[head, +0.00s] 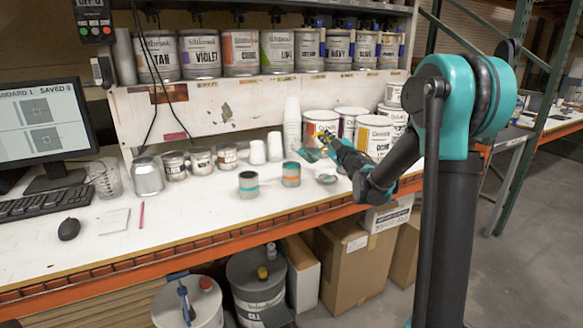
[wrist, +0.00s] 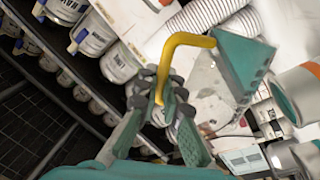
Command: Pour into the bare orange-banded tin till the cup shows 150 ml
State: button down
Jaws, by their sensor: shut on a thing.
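My gripper (head: 326,141) is shut on the yellow handle (wrist: 180,41) of a cup. The cup (head: 310,154), teal and partly clear, hangs above the bench left of my gripper. In the wrist view the cup (wrist: 240,72) is at the upper right of my gripper (wrist: 160,92); I cannot read a level on it. The small orange-banded tin (head: 291,174) stands on the bench below and left of the cup, apart from it. It seems to show at the right of the wrist view (wrist: 298,94). A similar teal-banded tin (head: 248,185) stands left of it.
Large labelled paint tins (head: 240,53) line the shelf. More big tins (head: 373,139) and stacked white cups (head: 292,122) stand behind my gripper. Small tins (head: 200,160) stand at the back left. A monitor (head: 42,116) and keyboard are far left. The front bench is largely clear.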

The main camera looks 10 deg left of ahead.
jog(key=shift+s+a+n, duration=0.25)
jog(key=shift+a+n, duration=0.05)
jog(key=shift+n, duration=0.2)
dwell(0.9)
jog(key=shift+s+a+r+n+y+p, duration=0.15)
jog(key=shift+a+r+n+p, duration=0.1)
jog(key=shift+r+n, duration=0.25)
jog(key=shift+s+a+r+n+y+p, duration=0.1)
jog(key=shift+s+r+n+y+p, duration=0.1)
jog(key=shift+r+n, duration=0.25)
dwell(1.6)
jog(key=shift+s+a+f+n+p, duration=0.2)
jog(key=shift+a+n+p, duration=0.1)
jog(key=shift+n, duration=0.35)
dwell(1.2)
jog(key=m, duration=0.1)
jog(key=w+d+f+m, duration=0.1)
jog(key=m, duration=0.1)
jog(key=shift+w+d+f, duration=0.1)
jog(key=shift+d+f, duration=0.05)
jog(key=shift+f, duration=0.05)
jog(key=shift+m, duration=0.3)
